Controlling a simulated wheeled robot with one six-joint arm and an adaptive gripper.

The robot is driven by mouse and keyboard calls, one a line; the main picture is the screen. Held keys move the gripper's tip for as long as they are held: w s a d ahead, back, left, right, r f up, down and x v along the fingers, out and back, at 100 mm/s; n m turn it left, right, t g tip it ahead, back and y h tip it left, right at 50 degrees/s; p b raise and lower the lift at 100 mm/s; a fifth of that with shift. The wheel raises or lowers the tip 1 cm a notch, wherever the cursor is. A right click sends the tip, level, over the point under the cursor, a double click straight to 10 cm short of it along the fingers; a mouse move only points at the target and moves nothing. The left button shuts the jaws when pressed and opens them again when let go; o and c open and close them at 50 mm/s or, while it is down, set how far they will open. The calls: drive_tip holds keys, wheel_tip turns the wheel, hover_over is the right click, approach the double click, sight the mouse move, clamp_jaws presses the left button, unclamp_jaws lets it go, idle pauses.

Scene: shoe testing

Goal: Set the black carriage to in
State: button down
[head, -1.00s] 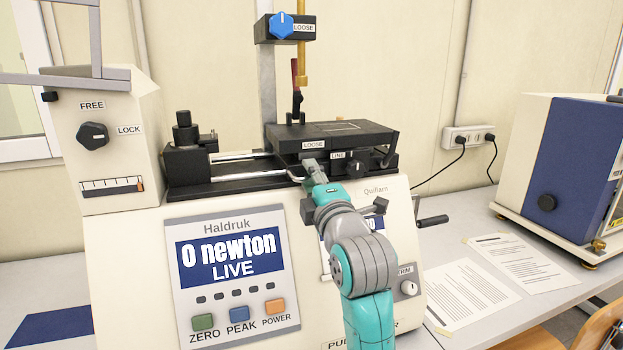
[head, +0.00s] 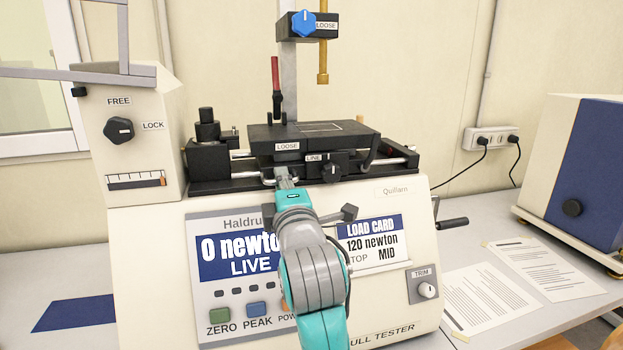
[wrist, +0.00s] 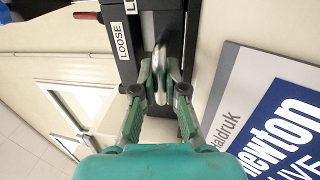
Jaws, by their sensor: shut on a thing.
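The black carriage (head: 345,138) is a flat block on metal rails across the top of the cream pull tester. A silver pull loop (wrist: 160,45) sticks out at the carriage's front. My gripper (head: 283,180) is shut on this loop, its fingers on either side of it in the wrist view (wrist: 160,88). My arm hides part of the panel.
A black knob (head: 332,172) by a "LINE" label is just right of my gripper. A red-handled lever (head: 275,75) stands behind the carriage. A brass rod (head: 323,60) hangs above it. The display (head: 235,250) reads 0 newton. A crank (head: 452,223) sticks out at right.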

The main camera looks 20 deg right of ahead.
drive_tip(key=shift+a, duration=1)
drive_tip(key=c, duration=1.2)
unclamp_jaws()
drive_tip(key=shift+a, duration=0.15)
drive_tip(key=s+f, duration=0.2)
drive_tip(key=s, duration=0.9)
drive_tip(key=shift+s, duration=0.4)
drive_tip(key=shift+f, duration=0.1)
